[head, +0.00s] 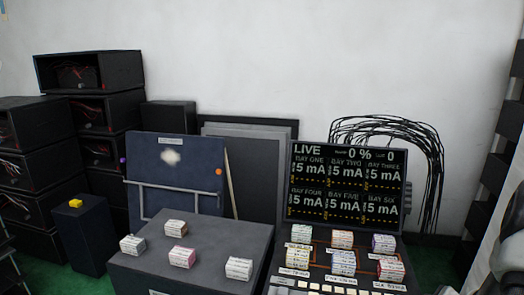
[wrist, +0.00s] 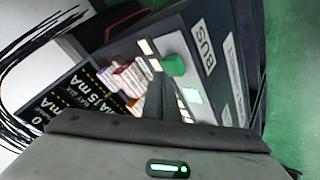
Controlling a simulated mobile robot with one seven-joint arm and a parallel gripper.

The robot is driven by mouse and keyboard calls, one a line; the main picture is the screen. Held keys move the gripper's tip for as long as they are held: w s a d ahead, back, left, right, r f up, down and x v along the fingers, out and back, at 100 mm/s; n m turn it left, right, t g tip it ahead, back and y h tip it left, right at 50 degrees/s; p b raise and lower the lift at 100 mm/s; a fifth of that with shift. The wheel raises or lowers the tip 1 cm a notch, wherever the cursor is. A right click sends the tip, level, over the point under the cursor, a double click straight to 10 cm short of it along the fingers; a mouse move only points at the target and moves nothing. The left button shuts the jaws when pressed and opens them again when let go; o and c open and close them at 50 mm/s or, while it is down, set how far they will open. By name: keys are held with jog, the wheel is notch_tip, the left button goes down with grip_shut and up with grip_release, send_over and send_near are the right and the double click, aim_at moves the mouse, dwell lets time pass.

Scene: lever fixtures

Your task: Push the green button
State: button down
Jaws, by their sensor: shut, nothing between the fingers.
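My gripper (wrist: 160,84) is shut and empty. Its dark fingertips point at the console and appear just below and left of the button in the picture. I cannot tell whether they touch anything. The green button and my gripper do not show in the head view.
The console's screen (head: 346,185) reads "LIVE" above several labelled blocks (head: 342,239). Left of it, a dark box (head: 195,258) carries more blocks. Black cables (head: 430,165) hang on the wall behind. Stacked black cases (head: 90,70) stand at left. Green floor (wrist: 290,70) lies beside the console.

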jog(key=shift+f+b, duration=0.45)
jog(key=shift+f, duration=0.1)
dwell(0.5)
jog(key=shift+r, duration=0.1)
jog(key=shift+r+p, duration=0.85)
jog(key=shift+r, duration=0.05)
jog(key=shift+r, duration=0.1)
jog(key=shift+r+p, duration=2.45)
jog(key=shift+r, duration=0.45)
dwell(3.0)
